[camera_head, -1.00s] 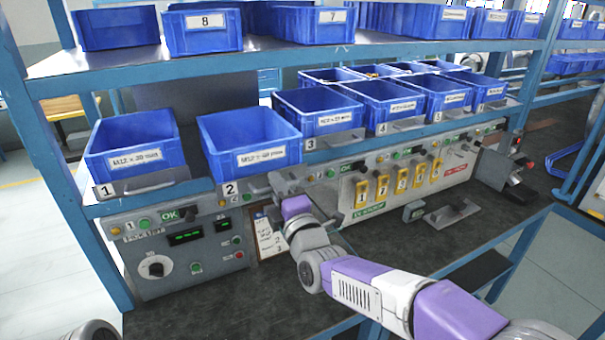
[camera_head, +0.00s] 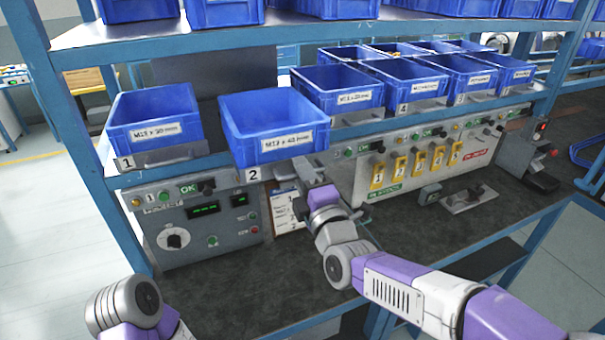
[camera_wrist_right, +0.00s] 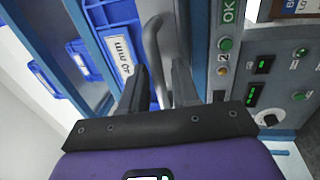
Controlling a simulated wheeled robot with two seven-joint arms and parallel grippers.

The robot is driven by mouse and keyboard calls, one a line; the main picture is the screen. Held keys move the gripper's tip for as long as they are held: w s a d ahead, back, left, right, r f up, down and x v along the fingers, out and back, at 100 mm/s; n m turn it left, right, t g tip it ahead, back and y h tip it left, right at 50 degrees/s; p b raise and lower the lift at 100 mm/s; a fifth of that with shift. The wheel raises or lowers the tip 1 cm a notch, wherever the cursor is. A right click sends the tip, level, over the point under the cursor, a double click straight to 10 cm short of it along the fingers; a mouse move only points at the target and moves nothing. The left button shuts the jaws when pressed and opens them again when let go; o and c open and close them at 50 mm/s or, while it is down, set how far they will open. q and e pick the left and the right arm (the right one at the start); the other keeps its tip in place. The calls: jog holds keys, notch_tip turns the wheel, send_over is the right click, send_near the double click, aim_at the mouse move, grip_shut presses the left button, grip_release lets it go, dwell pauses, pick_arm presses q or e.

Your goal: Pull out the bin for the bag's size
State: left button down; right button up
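The blue bin 2 (camera_head: 272,125), labelled M12 x 40, stands out past the shelf front. It sits farther forward than the blue bin 1 (camera_head: 155,125) to its left and the blue bin 3 (camera_head: 338,90) behind right. My right gripper (camera_head: 308,175) is below bin 2's front right corner. In the right wrist view my right gripper (camera_wrist_right: 160,85) has its two dark fingers on either side of bin 2's grey handle (camera_wrist_right: 155,45) and appears shut on it. My left arm shows at lower left, its gripper out of view. I cannot make out a bag.
A grey control panel (camera_head: 185,235) stands under the shelf. A white card (camera_head: 284,208) is below bin 2. Yellow numbered tags (camera_head: 400,168) hang farther right. The dark bench top (camera_head: 270,285) is clear in front. More bins fill the upper shelf (camera_head: 120,36).

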jog(key=p+v, duration=0.1)
jog(key=v, duration=0.6)
jog(key=shift+s, duration=0.3)
jog(key=shift+f, duration=0.1)
